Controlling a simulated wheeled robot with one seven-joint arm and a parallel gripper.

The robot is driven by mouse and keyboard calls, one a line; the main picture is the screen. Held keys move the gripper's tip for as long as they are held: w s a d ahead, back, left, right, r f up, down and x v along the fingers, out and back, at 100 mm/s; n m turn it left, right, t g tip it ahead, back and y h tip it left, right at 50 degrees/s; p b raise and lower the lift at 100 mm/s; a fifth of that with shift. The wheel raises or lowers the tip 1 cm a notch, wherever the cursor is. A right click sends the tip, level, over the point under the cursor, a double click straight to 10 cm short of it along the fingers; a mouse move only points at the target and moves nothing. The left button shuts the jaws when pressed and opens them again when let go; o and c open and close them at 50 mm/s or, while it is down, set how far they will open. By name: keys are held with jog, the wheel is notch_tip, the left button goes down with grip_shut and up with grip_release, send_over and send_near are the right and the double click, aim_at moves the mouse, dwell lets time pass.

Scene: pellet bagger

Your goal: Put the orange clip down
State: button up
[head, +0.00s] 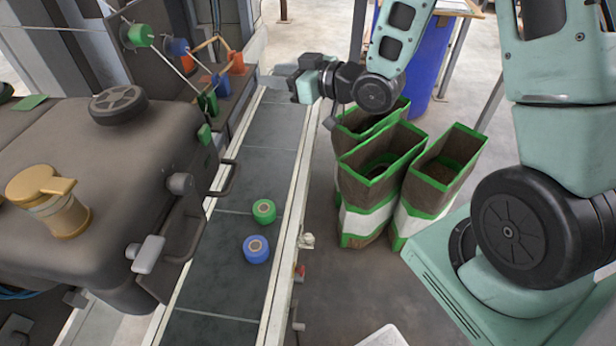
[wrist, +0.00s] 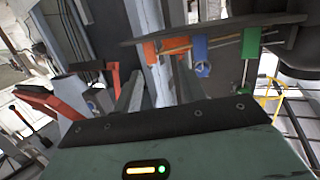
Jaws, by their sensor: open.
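The orange clip (head: 236,62) is on the small rack at the left side of the conveyor's far end, beside a blue clip (head: 222,84) and a green clip (head: 207,103). In the wrist view the orange clip (wrist: 151,51) shows ahead, just beyond and between the fingers. My gripper (head: 270,82) is to the right of the clip over the far end of the conveyor, apart from it. In the wrist view my gripper (wrist: 158,88) has its two grey fingers spread, with nothing between them.
A green roll (head: 264,211) and a blue roll (head: 256,249) lie on the conveyor belt (head: 215,285). Several open bags with green edges (head: 372,212) stand right of the conveyor. A large grey machine housing (head: 120,170) is on the left.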

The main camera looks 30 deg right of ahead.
jog(key=s+a+f+g+h, duration=0.2)
jog(key=s+a+g+h, duration=0.2)
jog(key=s+a+g, duration=0.3)
jog(key=s+a+g+h, duration=0.1)
jog(key=s+g, duration=0.1)
jog(key=s, duration=0.6)
jog(key=s+a+r+g+h, duration=0.1)
jog(key=s+g, duration=0.1)
jog(key=s, duration=0.5)
jog(key=s+a+n+g+h, duration=0.1)
jog(key=s+g, duration=0.1)
jog(key=s, duration=0.6)
jog(key=shift+s+r+g+h, duration=0.25)
jog(key=shift+s+g+h, duration=0.05)
jog(key=shift+s+h, duration=0.1)
